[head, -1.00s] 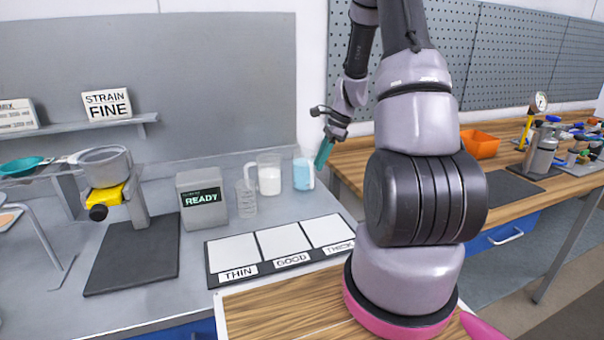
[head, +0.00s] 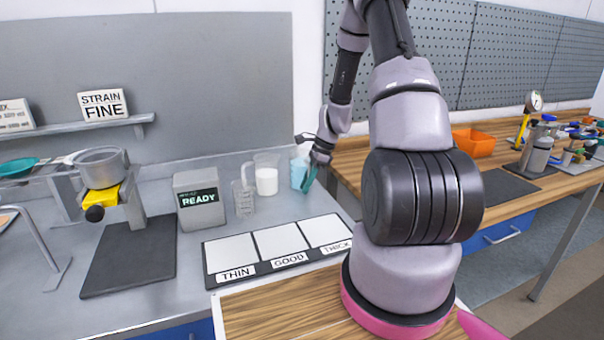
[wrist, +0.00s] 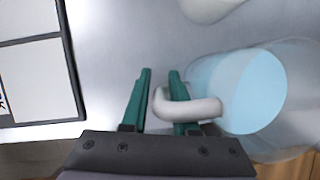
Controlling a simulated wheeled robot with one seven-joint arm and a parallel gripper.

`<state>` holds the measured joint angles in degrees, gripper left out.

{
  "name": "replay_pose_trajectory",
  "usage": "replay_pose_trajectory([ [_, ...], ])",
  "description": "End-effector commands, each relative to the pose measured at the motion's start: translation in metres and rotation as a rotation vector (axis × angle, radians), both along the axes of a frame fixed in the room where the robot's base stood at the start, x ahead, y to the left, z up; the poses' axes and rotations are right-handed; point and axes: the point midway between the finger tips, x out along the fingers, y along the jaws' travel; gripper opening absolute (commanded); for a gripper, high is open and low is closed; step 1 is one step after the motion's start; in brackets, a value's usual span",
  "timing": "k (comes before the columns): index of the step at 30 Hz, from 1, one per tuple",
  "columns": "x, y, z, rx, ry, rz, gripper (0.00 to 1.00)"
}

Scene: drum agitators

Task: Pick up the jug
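A clear jug with light blue liquid (head: 298,172) stands on the grey bench at the back right, partly hidden by my gripper (head: 309,180). In the wrist view the jug (wrist: 245,85) is at the right, with its pale handle (wrist: 190,108) pointing left toward my fingers. My gripper (wrist: 160,74) is open. Its right green finger appears to pass through the handle loop, and its left finger is outside, so the handle's outer bar lies between them. I cannot tell whether either finger touches it.
A THIN/GOOD/THICK board (head: 280,248) lies in front. A grey READY box (head: 200,201) stands left. An orange bin (head: 473,142) is on the right bench.

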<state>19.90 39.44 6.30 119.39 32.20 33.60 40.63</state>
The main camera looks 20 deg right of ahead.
Motion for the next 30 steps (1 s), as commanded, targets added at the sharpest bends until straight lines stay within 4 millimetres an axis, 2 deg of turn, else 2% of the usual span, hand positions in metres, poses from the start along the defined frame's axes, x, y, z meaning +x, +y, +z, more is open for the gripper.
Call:
replay_pose_trajectory([
  [1,0.0,0.0,0.0001,0.0,0.0,0.0,0.05],
  [2,0.0,0.0,0.0001,0.0,0.0,0.0,0.0],
  [30,0.0002,0.0,0.0006,0.0,0.0,0.0,0.0],
])
